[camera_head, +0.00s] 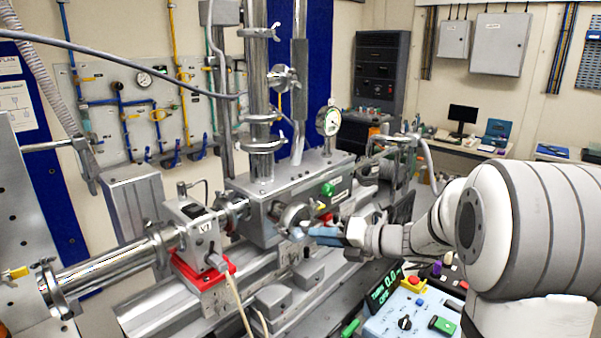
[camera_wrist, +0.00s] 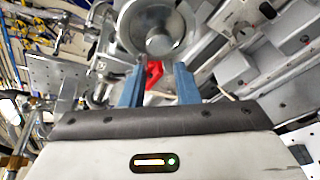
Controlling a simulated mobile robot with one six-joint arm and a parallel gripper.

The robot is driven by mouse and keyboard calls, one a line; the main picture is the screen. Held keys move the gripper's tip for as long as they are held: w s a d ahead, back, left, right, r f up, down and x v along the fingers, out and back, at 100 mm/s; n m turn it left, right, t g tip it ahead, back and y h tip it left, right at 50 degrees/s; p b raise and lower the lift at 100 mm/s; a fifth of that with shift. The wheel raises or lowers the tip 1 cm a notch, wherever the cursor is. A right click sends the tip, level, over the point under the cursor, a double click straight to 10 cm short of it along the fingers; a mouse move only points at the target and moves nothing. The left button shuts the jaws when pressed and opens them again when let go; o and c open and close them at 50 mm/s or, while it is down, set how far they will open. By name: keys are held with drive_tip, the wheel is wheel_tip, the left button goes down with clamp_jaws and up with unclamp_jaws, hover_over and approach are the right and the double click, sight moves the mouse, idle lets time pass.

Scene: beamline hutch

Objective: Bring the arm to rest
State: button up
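My arm reaches in from the right in the head view. My gripper (camera_head: 312,234), with blue fingers, is beside the round metal flange (camera_head: 296,216) at the end of the steel chamber (camera_head: 290,190). In the wrist view my gripper (camera_wrist: 158,76) has its two blue fingers apart, so it is open. A small red part (camera_wrist: 153,72) shows in the gap between them, clear of at least the right finger. The round metal flange (camera_wrist: 152,28) is just ahead. I cannot tell whether a fingertip touches anything.
A blue-grey control panel (camera_head: 405,315) with buttons and a dark display (camera_head: 383,287) stands below my arm. A valve block marked V1 (camera_head: 195,230) on a red base and a steel beam pipe (camera_head: 110,268) are to the left. A desk with a monitor (camera_head: 462,116) is behind.

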drive_tip(key=s+a+f+n+g+h, duration=0.25)
drive_tip(key=s+n+g+h, duration=0.25)
drive_tip(key=s+n, duration=1.15)
drive_tip(key=s+d+f+n+h, duration=0.2)
drive_tip(key=s+d+n+h, duration=0.6)
drive_tip(key=n, duration=1.1)
drive_tip(key=shift+s+d+t, duration=0.3)
drive_tip(key=shift+s+d, duration=0.5)
drive_tip(key=shift+s, duration=0.35)
drive_tip(key=shift+s+f, duration=0.1)
drive_tip(key=shift+s, duration=0.05)
